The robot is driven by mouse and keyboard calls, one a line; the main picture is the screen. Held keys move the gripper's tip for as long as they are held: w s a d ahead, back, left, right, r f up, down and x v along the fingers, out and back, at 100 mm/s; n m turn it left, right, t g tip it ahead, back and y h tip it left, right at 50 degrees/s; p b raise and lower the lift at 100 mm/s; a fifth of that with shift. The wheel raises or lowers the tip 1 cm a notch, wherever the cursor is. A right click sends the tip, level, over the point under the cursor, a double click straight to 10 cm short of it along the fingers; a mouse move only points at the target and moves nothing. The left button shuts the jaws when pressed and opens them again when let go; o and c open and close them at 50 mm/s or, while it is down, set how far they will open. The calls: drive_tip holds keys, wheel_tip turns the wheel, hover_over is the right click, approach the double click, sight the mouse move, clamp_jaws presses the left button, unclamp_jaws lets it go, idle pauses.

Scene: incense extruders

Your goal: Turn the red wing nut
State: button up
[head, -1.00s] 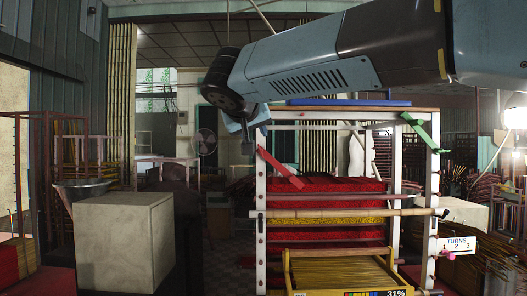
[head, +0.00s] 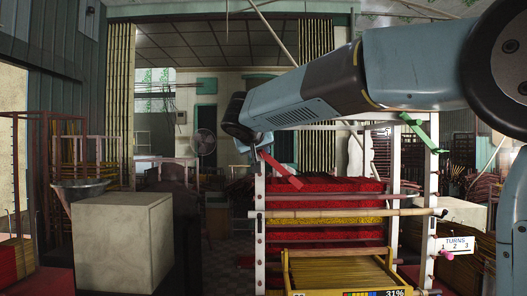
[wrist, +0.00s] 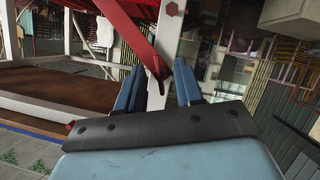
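A flat red bar-like piece (head: 279,170) slants across the upper left post of a white rack (head: 260,220); it is the red part nearest my gripper. I cannot make out a clear wing-nut shape. My gripper (head: 256,148) is at the top of that post, by the bar's upper end. In the wrist view, my gripper (wrist: 158,82) is open, with a blue finger on each side. Contact cannot be told.
A green bar (head: 420,132) sits on the rack's right post. A bamboo pole (head: 350,212) crosses the rack's front, above a yellow tray frame (head: 287,270). A sign reading TURNS (head: 455,244) and a pink knob (head: 447,255) are at right. A pale block (head: 123,240) stands left.

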drive_tip(key=shift+c, duration=0.4)
clamp_jaws()
drive_tip(key=shift+m+y, duration=0.6)
drive_tip(key=shift+m, duration=0.2)
drive_tip(key=shift+o, duration=0.4)
unclamp_jaws()
